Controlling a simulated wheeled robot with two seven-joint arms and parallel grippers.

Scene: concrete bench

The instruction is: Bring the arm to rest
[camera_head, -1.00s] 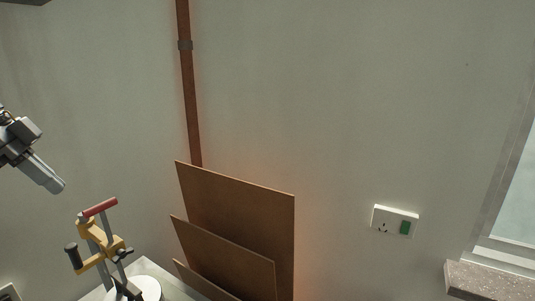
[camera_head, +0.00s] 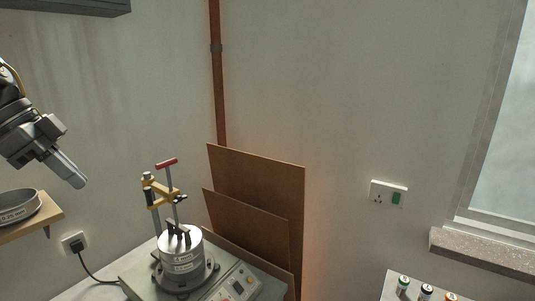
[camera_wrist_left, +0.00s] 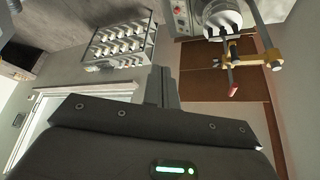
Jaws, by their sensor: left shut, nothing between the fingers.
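My left gripper (camera_head: 72,172) is at the left of the head view, raised in front of the wall and pointing down to the right. Its fingers are shut together with nothing between them. In the left wrist view the shut fingers (camera_wrist_left: 161,88) show at the middle, also empty. The gripper is apart from everything around it. My right gripper is in neither view.
A sieve shaker machine (camera_head: 180,260) with a yellow clamp and red handle stands below right of the gripper. A wooden shelf (camera_head: 40,222) with a metal sieve (camera_head: 18,208) is below the gripper. Brown boards (camera_head: 255,200) lean on the wall. A rack (camera_wrist_left: 120,42) holds several small items.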

